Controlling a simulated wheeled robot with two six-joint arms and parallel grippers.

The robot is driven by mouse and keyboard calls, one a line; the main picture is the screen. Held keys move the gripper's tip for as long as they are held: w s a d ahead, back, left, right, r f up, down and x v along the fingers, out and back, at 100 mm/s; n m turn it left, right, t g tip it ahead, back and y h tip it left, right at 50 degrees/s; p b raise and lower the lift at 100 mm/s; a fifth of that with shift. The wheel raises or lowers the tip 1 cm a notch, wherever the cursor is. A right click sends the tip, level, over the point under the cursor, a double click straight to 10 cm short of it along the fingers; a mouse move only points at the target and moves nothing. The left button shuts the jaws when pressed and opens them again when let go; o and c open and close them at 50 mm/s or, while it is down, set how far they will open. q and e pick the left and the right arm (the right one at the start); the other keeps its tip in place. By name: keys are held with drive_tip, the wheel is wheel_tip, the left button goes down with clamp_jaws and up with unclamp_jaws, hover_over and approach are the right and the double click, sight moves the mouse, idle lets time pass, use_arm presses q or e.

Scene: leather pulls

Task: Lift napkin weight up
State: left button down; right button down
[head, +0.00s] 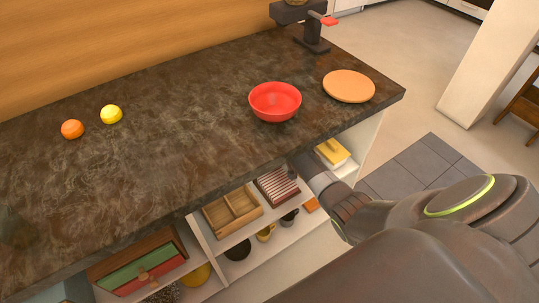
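A pale block with a yellow top (333,152) sits on the shelf under the counter's right end. A small yellow piece lies across its top; it may be the napkin weight, but it is too small to be sure. My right arm comes in from the right and reaches to the shelf's front, left of this block. My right gripper (299,164) is dark, small and partly hidden near the counter's edge, and I cannot make out its fingers. My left gripper is not in view.
The dark counter (190,130) bears a red bowl (275,102), an orange round board (349,86), a yellow ball (111,114), an orange ball (72,129) and a dark stand (312,38). Shelves below hold a wooden tray (232,212), a striped item (277,186), mugs (265,233) and a green-and-red box (140,272).

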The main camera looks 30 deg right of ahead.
idle(0.8)
drive_tip(key=c, duration=1.2)
unclamp_jaws()
drive_tip(key=shift+w+f, duration=0.15)
drive_tip(key=shift+s+r, duration=0.25)
drive_tip(key=shift+r, duration=0.15)
drive_tip(key=s, duration=0.4)
drive_tip(key=s+p, duration=0.1)
drive_tip(key=s, duration=0.3)
drive_tip(key=s+d, duration=0.1)
drive_tip(key=s, duration=0.3)
drive_tip(key=shift+s+r, duration=0.1)
drive_tip(key=shift+s, duration=0.05)
